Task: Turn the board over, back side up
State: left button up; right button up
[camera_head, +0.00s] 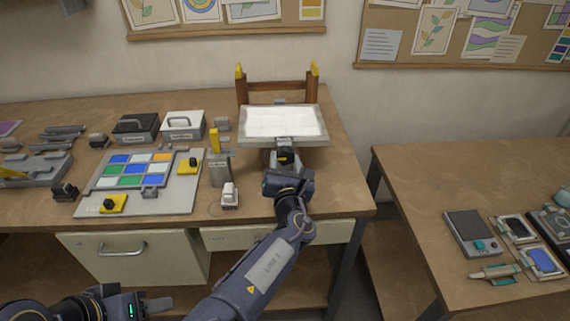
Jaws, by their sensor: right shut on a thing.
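A flat board (280,121) with a white face and grey rim is at the back of the wooden table, tilted in front of a wooden stand. My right gripper (286,155) is at the middle of its front edge and is shut on it. The contact is partly hidden by the gripper. Whether the white face is the front or the back cannot be told. My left gripper (152,303) is low at the bottom left, in front of the table and far from the board. Its fingers are too unclear to tell their opening.
The wooden stand (242,90) has yellow-tipped posts. A grey panel (183,203) with coloured tiles lies left, with yellow-and-black clamps. Two lidded boxes (183,125) stand behind it. A grey block and white bottle (229,196) stand close left of my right arm. Another table is right.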

jog(key=shift+n, duration=0.3)
jog(key=o, duration=1.4)
